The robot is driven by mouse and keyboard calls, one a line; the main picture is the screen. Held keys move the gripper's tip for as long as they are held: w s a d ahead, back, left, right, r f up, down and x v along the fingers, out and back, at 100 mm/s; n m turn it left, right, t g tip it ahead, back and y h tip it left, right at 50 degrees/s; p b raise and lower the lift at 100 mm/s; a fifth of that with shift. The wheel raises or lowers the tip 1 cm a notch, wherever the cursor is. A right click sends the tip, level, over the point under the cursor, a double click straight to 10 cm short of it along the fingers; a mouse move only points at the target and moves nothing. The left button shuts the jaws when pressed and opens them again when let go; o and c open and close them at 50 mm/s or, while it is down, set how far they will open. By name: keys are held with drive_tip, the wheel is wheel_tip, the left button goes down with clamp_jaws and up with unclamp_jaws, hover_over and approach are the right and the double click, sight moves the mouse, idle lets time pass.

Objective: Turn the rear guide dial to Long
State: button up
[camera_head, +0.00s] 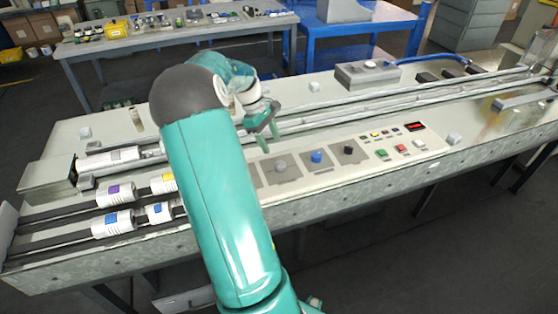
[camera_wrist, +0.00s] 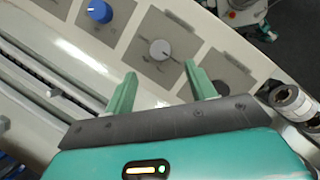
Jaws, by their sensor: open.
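A row of dials on square grey plates sits on the control panel. In the wrist view a grey dial (camera_wrist: 160,50) lies just beyond my fingertips, between their lines. A blue dial (camera_wrist: 100,11) is up and left of it, and a dark dial (camera_wrist: 222,88) is down and right, partly behind a finger. The head view shows the grey dial (camera_head: 280,165), the blue dial (camera_head: 317,157) and a black dial (camera_head: 349,150). My gripper (camera_head: 268,138) is open and empty above the panel; it also shows in the wrist view (camera_wrist: 160,72). Dial labels are too small to read.
Coloured buttons (camera_head: 390,143) and a red display (camera_head: 415,126) are right of the dials. Metal rails (camera_head: 330,112) run behind them. White rollers (camera_head: 113,223) are at the left. A grey box (camera_head: 367,74) stands at the back edge.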

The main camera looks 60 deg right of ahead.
sight(280, 163)
drive_tip(key=x, duration=0.8)
drive_tip(key=shift+s+f, duration=0.1)
drive_tip(key=shift+f, duration=0.2)
drive_tip(key=shift+c, duration=0.2)
drive_tip(key=c, duration=0.9)
